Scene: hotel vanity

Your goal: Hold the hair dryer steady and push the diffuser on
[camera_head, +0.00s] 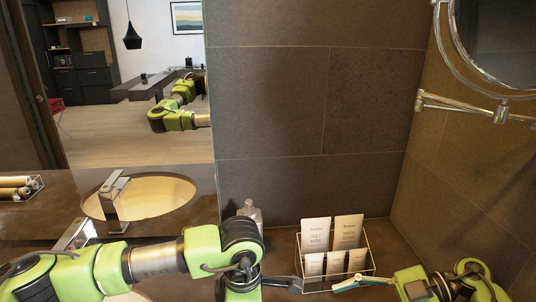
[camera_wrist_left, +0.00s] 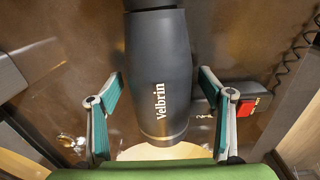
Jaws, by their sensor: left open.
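In the left wrist view, the dark grey hair dryer (camera_wrist_left: 160,85), lettered "Velbrin", lies between the two green-padded fingers of my left gripper (camera_wrist_left: 160,78). The gripper is open, with a gap showing on both sides of the barrel. In the head view, my left forearm hides most of this gripper and the dryer; a dark piece sticks out to its right, and I cannot tell what it is. My right gripper (camera_head: 352,284) is at the lower right, in front of the wire basket; its finger opening is unclear. I cannot make out the diffuser.
A wire basket (camera_head: 372,266) with several white packets (camera_head: 348,230) stands at the back of the counter. A bottle (camera_head: 250,212) stands by the wall. A sink (camera_head: 150,197) and tap show in the mirror.

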